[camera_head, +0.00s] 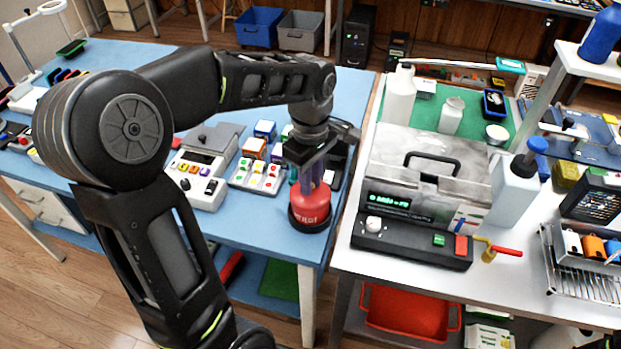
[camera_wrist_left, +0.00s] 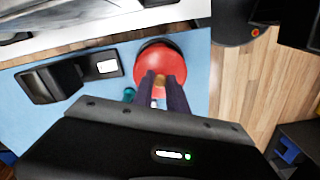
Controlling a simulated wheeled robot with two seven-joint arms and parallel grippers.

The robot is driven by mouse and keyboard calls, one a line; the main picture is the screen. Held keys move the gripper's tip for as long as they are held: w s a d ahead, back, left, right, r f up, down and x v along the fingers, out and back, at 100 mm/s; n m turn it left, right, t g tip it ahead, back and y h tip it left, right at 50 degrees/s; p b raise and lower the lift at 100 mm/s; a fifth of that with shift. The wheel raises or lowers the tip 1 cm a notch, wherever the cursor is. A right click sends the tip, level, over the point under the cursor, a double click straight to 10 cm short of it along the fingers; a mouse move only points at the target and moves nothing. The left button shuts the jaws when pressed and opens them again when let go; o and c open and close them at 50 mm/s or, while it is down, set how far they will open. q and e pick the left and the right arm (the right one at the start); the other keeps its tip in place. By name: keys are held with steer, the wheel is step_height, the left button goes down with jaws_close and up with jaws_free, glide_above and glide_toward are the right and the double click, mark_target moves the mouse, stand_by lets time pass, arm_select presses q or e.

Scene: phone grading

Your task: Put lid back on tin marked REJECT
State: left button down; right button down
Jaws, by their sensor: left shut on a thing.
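The red tin (camera_head: 310,217) with white lettering that looks like REJECT stands near the front right corner of the blue table, with a dark ring around its bottom. My left gripper (camera_head: 312,184) points down over it. In the left wrist view the round red lid (camera_wrist_left: 150,60) lies below my left gripper (camera_wrist_left: 161,90), whose fingers are shut on its tan knob (camera_wrist_left: 157,80). The lid is at the top of the tin; I cannot tell whether it is fully seated. My right gripper is in neither view.
A button panel (camera_head: 258,176) and a grey device (camera_head: 200,170) stand left of the tin on the blue table (camera_head: 290,243). Across a gap to the right, a white bench holds a grey box (camera_head: 425,160) and a black control unit (camera_head: 411,240).

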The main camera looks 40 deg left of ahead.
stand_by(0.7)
arm_select(q)
steer(key=c, duration=1.3)
jaws_free()
steer(key=shift+o, duration=0.8)
steer(key=o, duration=0.4)
steer(key=shift+r+p, duration=2.75)
steer(key=shift+r, duration=0.75)
steer(key=shift+c, duration=0.5)
jaws_close()
